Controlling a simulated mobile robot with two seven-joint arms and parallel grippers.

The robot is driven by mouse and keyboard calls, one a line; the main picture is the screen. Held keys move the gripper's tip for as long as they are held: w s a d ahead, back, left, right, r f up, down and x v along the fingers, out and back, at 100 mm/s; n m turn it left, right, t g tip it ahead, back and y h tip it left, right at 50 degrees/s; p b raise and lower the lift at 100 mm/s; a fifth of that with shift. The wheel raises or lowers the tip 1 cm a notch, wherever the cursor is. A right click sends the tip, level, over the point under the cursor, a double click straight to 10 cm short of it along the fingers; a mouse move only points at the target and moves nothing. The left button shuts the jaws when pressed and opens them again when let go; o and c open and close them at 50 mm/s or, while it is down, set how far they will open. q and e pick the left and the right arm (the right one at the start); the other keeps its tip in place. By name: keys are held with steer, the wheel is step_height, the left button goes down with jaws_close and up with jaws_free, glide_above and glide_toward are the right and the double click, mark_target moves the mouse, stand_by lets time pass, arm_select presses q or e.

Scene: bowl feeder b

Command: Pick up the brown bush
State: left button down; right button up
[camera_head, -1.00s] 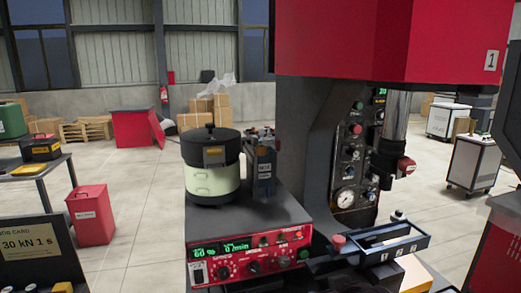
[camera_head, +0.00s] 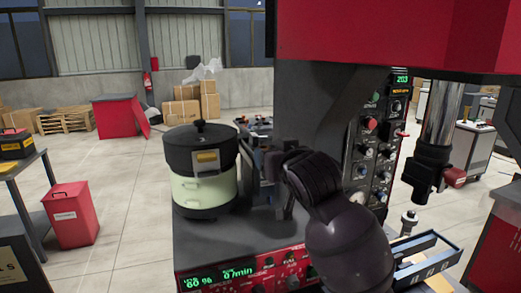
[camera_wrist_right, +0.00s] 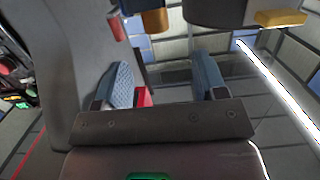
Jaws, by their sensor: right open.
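In the right wrist view an orange-brown round piece (camera_wrist_right: 155,18) shows at the top edge, beyond the fingers, and may be the brown bush; its upper part is cut off. My right gripper (camera_wrist_right: 164,78) is open and empty, its blue-grey pads well apart. In the head view my right gripper (camera_head: 283,182) is beside the small rack (camera_head: 257,132), right of the bowl feeder, and my wrist hides much of that spot. I cannot make out the bush in the head view. My left gripper is not in view.
The bowl feeder (camera_head: 202,160), black above pale green, stands left of my right gripper. The press column (camera_head: 310,110) rises close on the right. The control box (camera_head: 235,275) lies below in front. A tray with a handle (camera_head: 425,255) is at right.

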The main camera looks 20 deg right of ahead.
mark_target(263, 146)
steer(key=shift+w+f+p, duration=0.25)
steer(key=shift+w+p, duration=0.05)
steer(key=shift+w, duration=1.2)
steer(key=shift+w+f+p, duration=0.2)
steer(key=shift+w+p, duration=0.1)
steer(key=shift+w, duration=1.25)
steer(key=shift+w+f+p, duration=0.25)
steer(key=shift+w+p, duration=0.05)
steer(key=shift+w, duration=1.2)
steer(key=shift+d, duration=0.1)
steer(key=c, duration=1)
steer(key=shift+c, duration=0.2)
steer(key=shift+r, duration=0.1)
